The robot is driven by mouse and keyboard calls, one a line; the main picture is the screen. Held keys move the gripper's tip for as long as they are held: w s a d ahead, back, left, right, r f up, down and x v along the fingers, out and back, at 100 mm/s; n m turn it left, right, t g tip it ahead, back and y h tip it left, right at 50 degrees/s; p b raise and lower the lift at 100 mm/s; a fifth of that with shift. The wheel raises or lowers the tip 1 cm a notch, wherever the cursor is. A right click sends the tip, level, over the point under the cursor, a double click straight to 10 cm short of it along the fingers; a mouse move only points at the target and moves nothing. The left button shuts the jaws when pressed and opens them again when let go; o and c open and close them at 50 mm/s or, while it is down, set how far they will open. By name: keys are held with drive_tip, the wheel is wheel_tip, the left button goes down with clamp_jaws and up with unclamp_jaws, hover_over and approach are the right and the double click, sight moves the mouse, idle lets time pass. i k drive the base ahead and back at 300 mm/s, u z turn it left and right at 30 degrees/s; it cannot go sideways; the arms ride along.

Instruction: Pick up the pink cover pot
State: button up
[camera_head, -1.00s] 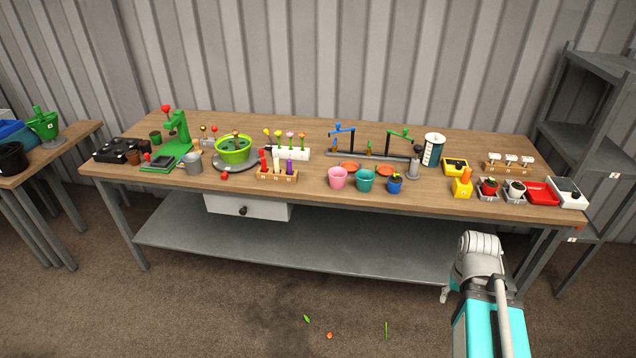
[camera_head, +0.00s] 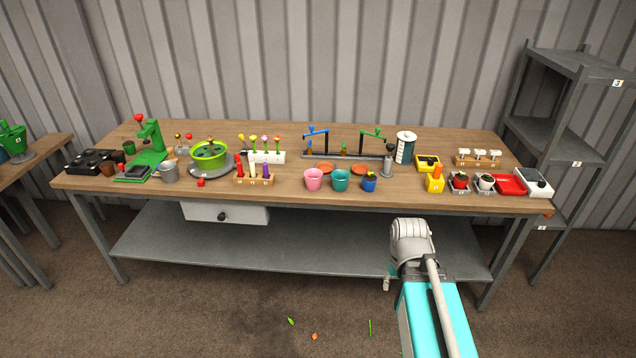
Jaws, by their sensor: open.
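The pink cover pot (camera_head: 314,179) stands upright near the front edge of the wooden workbench (camera_head: 330,198), left of a teal pot (camera_head: 341,180) with a small gap between them. Its rim is unobstructed and nothing holds it. My arm, with a pale joint and a teal link, is at the lower right, in front of the bench and well away from the pot. My gripper's fingers cannot be made out in this view.
A blue pot (camera_head: 369,182) with a plant stands right of the teal pot. Orange saucers (camera_head: 325,168) lie behind the pots. A wooden rack (camera_head: 254,181) with coloured pieces stands to the left. A grey shelf unit (camera_head: 560,110) is at the right. The floor before the bench is mostly clear.

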sight(315, 184)
drive_tip(key=u, duration=0.1)
drive_tip(key=i, duration=1)
drive_tip(key=z, duration=0.05)
